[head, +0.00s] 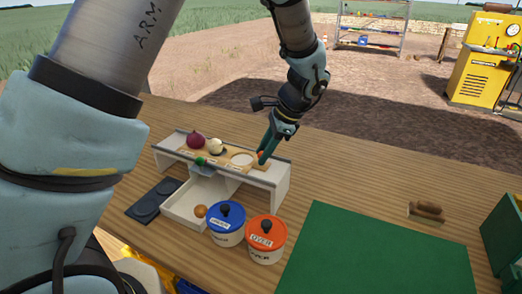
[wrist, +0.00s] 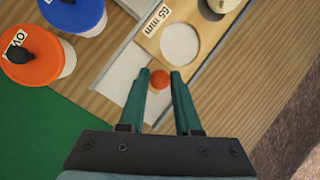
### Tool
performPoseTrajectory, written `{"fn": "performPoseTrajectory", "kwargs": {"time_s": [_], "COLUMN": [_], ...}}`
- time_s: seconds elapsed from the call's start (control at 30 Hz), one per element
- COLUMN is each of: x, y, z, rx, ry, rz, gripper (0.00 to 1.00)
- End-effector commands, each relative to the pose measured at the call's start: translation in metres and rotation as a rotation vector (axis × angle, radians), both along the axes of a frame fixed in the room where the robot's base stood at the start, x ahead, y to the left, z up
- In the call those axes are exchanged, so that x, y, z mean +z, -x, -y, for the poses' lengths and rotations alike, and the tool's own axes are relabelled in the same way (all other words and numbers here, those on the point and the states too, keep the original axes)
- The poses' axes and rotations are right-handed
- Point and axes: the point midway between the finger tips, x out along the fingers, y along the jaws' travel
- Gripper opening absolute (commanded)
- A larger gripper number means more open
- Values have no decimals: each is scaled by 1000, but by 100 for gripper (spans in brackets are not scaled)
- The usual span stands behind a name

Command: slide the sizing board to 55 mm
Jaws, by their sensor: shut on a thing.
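The wooden sizing board (head: 225,156) lies along the top of a grey and white stand (head: 262,180). In the wrist view, the board (wrist: 207,22) shows a round hole beside a millimetre label whose first digit is hard to read. An orange-red knob (wrist: 160,79) is at the board's near end. My gripper (wrist: 158,84) is shut on this knob, one green finger on each side. In the head view my gripper (head: 262,159) reaches down to the stand's right end, mostly hiding the knob. A red onion (head: 195,140) and a white onion (head: 216,146) sit on the board's left part.
A white tray (head: 176,209) below the stand holds a brown onion (head: 200,211). A blue-lidded pot (head: 226,225) and an orange-lidded OVER pot (head: 266,240) stand in front. A dark double pad (head: 154,200) lies left. A green mat (head: 375,255) and a brown object (head: 427,211) lie right.

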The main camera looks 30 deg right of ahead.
Motion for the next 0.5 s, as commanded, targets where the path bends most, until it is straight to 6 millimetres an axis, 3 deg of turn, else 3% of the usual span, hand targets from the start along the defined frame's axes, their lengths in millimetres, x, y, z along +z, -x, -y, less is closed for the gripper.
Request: {"fn": "performPoseTrajectory", "kwargs": {"time_s": [0.13,0.17,0.43,0.5], "x": [0,0,0,0], "y": [1,1,1,1], "z": [0,0,0,0], "rx": [-1,-1,-1,-1], "ry": [0,0,0,0], "rz": [-1,-1,-1,-1], "gripper": [0,34,65,67]}}
